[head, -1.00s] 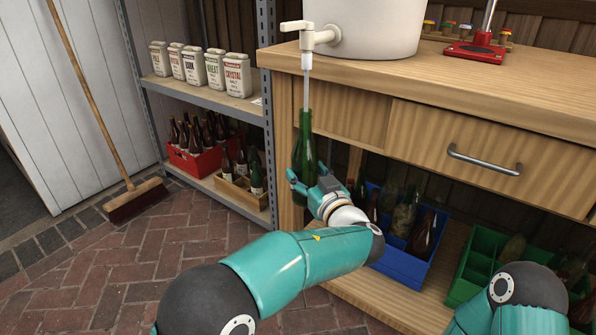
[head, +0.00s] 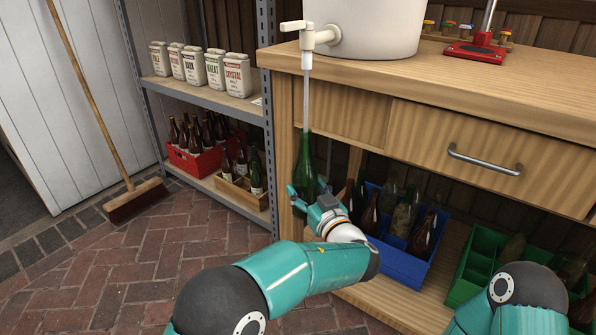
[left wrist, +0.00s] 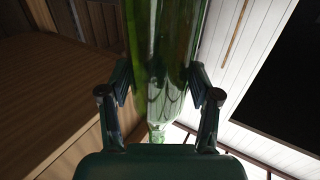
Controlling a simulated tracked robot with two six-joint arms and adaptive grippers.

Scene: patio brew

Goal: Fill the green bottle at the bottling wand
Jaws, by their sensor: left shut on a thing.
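The green bottle (head: 305,165) is upright in the head view, in front of the workbench's left end. My left gripper (head: 303,196) is shut on its lower body; the left wrist view also shows the green bottle (left wrist: 165,60) between the two fingers. The bottling wand (head: 306,100) hangs down from the white tap (head: 308,36) on the white bucket (head: 375,22). The bottle's mouth is around or right at the wand's lower end; I cannot tell how far the wand reaches in. My right gripper is out of view.
The wooden workbench (head: 360,115) is close behind the bottle. Below it stand a blue crate (head: 400,262) and a green crate (head: 476,268) with bottles. The shelf at left holds a red crate (head: 196,166). A broom (head: 135,198) leans at far left.

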